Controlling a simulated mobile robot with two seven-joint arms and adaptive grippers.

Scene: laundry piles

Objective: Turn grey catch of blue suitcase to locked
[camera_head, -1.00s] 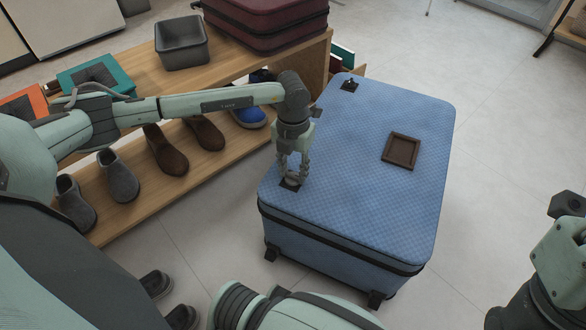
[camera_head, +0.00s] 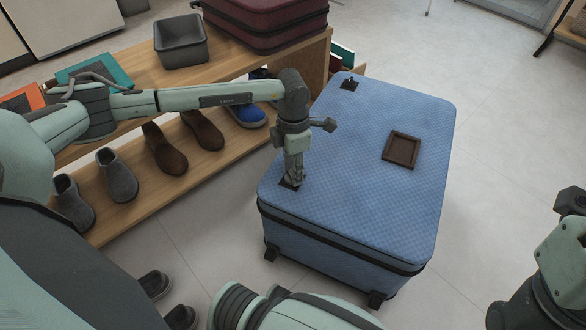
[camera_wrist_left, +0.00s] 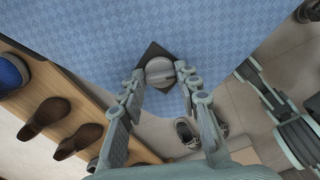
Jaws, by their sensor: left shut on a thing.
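The blue suitcase (camera_head: 345,150) lies flat on the floor, its patterned top facing up. The grey catch (camera_wrist_left: 160,70) is a round knob with a ridge, on a dark square plate (camera_wrist_left: 153,52) near the suitcase's near left corner. My left gripper (camera_head: 291,181) points down onto it, fingers shut on the catch. In the left wrist view the left gripper (camera_wrist_left: 160,74) has a fingertip at each side of the knob. In the head view the fingers hide the knob, and only part of its dark plate shows. My right gripper is not in view.
A dark square frame (camera_head: 401,150) and a small black fitting (camera_head: 350,84) are on the suitcase top. A wooden shelf (camera_head: 232,86) with shoes, a grey bin (camera_head: 181,42) and a maroon suitcase (camera_head: 265,22) stands at left.

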